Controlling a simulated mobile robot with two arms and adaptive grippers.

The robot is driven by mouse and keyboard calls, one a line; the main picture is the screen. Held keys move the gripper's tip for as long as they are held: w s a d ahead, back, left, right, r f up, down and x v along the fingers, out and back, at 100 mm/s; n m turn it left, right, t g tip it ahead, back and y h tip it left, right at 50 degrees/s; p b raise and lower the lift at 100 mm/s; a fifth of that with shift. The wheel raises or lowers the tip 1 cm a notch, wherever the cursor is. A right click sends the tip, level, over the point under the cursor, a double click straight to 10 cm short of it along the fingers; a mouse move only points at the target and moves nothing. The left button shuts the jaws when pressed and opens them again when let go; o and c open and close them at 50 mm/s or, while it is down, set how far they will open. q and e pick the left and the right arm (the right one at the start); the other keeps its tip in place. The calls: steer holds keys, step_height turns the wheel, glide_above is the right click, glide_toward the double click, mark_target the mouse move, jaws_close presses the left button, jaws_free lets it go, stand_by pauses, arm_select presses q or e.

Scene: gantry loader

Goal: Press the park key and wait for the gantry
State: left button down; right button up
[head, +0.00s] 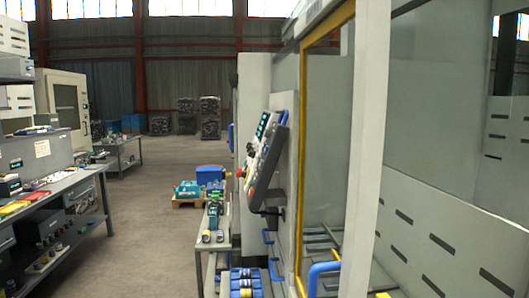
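A control panel (266,157) is mounted on the side of the machine, seen at a steep angle. It has a small lit green screen (263,127) at the top and rows of keys below. The park key cannot be told apart from the other keys at this distance. A red button shows at the panel's left edge. The gantry is not recognisable in this view. Neither of my grippers is in view.
A machine enclosure with a yellow-edged window (301,170) and blue handle (322,268) fills the right. A narrow cart (205,247) with tools stands below the panel. A workbench (65,190) is at left. The floor (150,225) between is clear.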

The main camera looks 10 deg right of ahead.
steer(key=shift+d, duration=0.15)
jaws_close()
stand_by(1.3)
